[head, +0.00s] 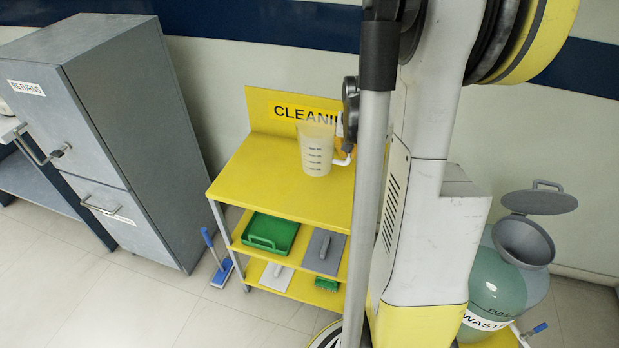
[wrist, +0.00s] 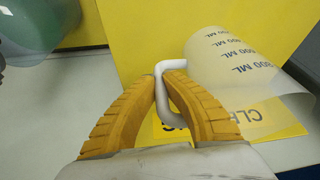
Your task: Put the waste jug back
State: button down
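The waste jug (head: 316,152) is a translucent measuring jug with dark volume marks and a white handle. In the head view it is upright at the yellow cleaning cart's top shelf (head: 262,178), in front of the CLEANING sign; I cannot tell if it touches the shelf. In the wrist view the jug (wrist: 240,65) is at the upper right. My gripper (wrist: 166,76) has its two yellow fingers brought together around the jug's white handle (wrist: 164,92). In the head view my arm hides most of the gripper.
A green waste carboy (head: 500,285) with an open-lidded grey funnel stands at the right. Lower cart shelves hold a green tray (head: 270,233) and a grey pad (head: 323,252). A grey cabinet (head: 120,120) stands at the left.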

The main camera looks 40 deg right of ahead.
aim_at(323, 171)
jog(key=w+a+f, duration=0.1)
jog(key=w+a+f+b, duration=0.1)
jog(key=w+a+f, duration=0.1)
jog(key=w+a+f+b, duration=0.1)
jog(key=a, duration=0.1)
jog(key=shift+w+a+f, duration=0.2)
jog(key=shift+w+a, duration=0.05)
jog(key=shift+w, duration=0.05)
jog(key=shift+f+b, duration=1.15)
jog(key=shift+f, duration=0.75)
jog(key=shift+f, duration=0.2)
jog(key=c, duration=1.6)
grip_release()
jog(key=shift+r, duration=0.15)
